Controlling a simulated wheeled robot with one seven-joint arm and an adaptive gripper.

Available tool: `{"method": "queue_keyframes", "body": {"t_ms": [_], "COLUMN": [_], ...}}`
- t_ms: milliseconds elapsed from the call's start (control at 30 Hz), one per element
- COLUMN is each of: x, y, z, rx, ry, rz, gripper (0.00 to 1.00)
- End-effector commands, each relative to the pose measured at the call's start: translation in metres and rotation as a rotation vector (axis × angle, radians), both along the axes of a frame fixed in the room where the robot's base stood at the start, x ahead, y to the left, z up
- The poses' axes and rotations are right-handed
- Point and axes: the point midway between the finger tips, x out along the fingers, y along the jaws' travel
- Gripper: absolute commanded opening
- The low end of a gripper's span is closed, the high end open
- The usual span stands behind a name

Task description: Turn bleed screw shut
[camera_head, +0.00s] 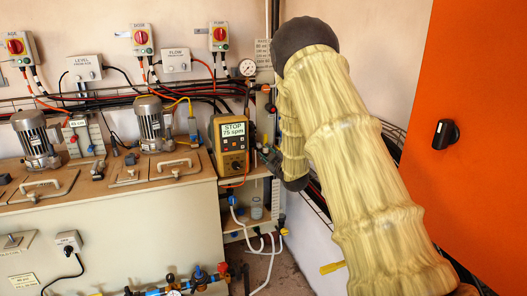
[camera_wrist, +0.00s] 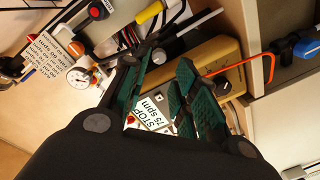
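My gripper (camera_wrist: 167,57) is open, with green-padded fingers apart on either side of the pump's dark fittings. I cannot tell whether a finger touches anything. I cannot make out the bleed screw for certain; it may be among these fittings or hidden by the fingers.
A pressure gauge (camera_head: 247,67) sits on the wall above the pump; it also shows in the wrist view (camera_wrist: 78,78). An orange hose (camera_wrist: 268,62) curves by the pump. Two motors (camera_head: 153,124) stand on the tank at left. An orange cabinet (camera_head: 470,150) bounds the right.

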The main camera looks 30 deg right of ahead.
Motion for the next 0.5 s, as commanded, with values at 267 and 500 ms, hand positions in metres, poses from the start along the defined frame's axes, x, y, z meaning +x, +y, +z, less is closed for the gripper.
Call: {"method": "queue_keyframes", "body": {"t_ms": [267,500], "x": [-0.025,-0.028], "y": [0.005,0.005], "z": [0.001,0.001], "rx": [0.0,0.0], "ry": [0.001,0.001], "rz": [-0.001,0.0], "gripper": [0.29,0.29]}}
